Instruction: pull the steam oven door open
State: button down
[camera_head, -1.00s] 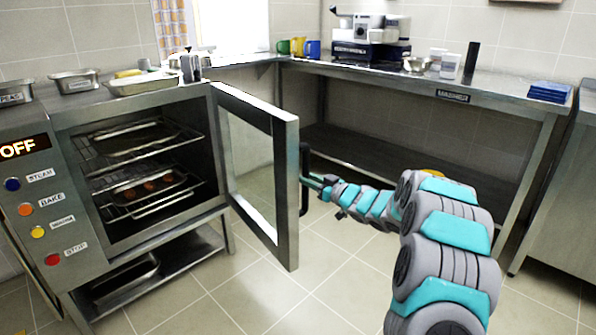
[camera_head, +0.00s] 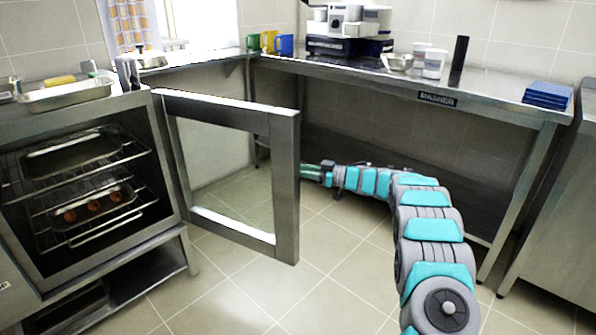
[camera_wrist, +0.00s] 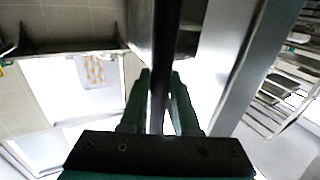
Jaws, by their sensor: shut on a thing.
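The steam oven door (camera_head: 287,185) stands wide open, swung out from the oven (camera_head: 165,165) in the head view. It is a steel frame around a glass pane. My gripper (camera_head: 318,172) reaches the door's outer face from the right; its tips are hidden behind the door's edge. In the wrist view my gripper (camera_wrist: 160,100) has its two green fingers on either side of the dark bar of the door handle (camera_wrist: 163,60), shut on it. The handle is hidden in the head view. The oven's inside shows racks and trays (camera_head: 92,207).
A steel table (camera_head: 430,95) labelled "MASHER" stands behind my arm, with a machine (camera_head: 345,25), mugs (camera_head: 285,44) and blue boxes (camera_head: 547,94) on it. A steel cabinet (camera_head: 560,200) is at the right. The tiled floor (camera_head: 330,275) before the door is clear.

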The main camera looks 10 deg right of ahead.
jog(key=shift+w+d+r, duration=0.1)
jog(key=shift+w+r, duration=0.05)
jog(key=shift+w, duration=0.25)
jog(key=c, duration=0.7)
grip_release()
jog(key=shift+o, duration=0.2)
jog(key=v, duration=0.7)
jog(key=shift+d+b, duration=0.4)
jog(key=shift+b, duration=0.05)
jog(key=shift+s, duration=0.1)
